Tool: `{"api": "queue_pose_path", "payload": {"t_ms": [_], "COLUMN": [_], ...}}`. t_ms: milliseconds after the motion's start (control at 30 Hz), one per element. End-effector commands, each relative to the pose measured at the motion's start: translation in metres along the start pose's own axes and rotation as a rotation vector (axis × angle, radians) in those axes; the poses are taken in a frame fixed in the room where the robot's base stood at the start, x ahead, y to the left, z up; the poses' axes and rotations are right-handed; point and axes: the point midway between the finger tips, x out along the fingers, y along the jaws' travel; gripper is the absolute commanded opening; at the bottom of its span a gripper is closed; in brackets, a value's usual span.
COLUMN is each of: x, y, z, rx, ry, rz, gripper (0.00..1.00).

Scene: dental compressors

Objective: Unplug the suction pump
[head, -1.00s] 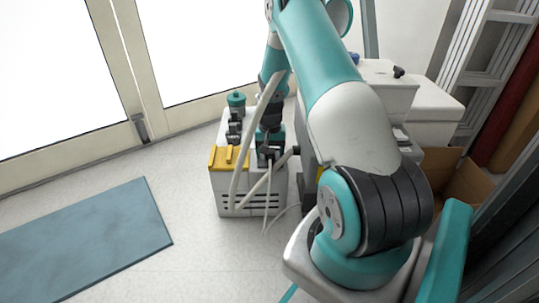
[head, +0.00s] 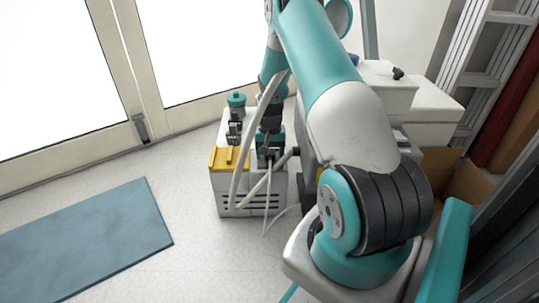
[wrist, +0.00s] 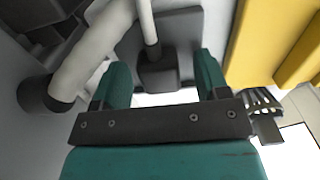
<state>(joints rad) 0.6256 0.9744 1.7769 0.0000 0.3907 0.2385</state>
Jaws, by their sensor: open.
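The suction pump (head: 250,192) appears to be the white box unit with a slotted lower side and a yellow part on top, in the middle of the head view. A dark plug (wrist: 158,76) with a pale cable (wrist: 148,22) shows in the wrist view in front of a grey plate (wrist: 185,30). My gripper (wrist: 162,68) is open, with one teal finger on each side of the plug and visible gaps to both. In the head view my gripper (head: 268,152) is over the unit, and its fingertips are hard to make out.
A thick pale hose (wrist: 92,50) with a black end runs close to the left finger. The yellow part (wrist: 285,40) is at the right. A teal-capped piece (head: 236,100) stands on the unit. White containers (head: 428,105) and a cardboard box (head: 465,180) are at the right.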

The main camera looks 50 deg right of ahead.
Motion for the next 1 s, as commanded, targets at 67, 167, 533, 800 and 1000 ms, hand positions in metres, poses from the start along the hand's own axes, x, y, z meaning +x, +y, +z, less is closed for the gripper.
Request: {"api": "queue_pose_path", "payload": {"t_ms": [67,167,533,800,1000], "x": [-0.0001,-0.0005,-0.0006,-0.0001,-0.0002], "y": [0.0000,0.0000,-0.0001,-0.0001,-0.0001], "z": [-0.0001,0.0000,-0.0003,-0.0001,-0.0001], "rx": [0.000,0.000,0.000,0.000,0.000], "ry": [0.000,0.000,0.001,0.001,0.001], "rz": [0.000,0.000,0.000,0.000,0.000], "gripper": [0.68,0.68,0.68,0.43,0.00]}}
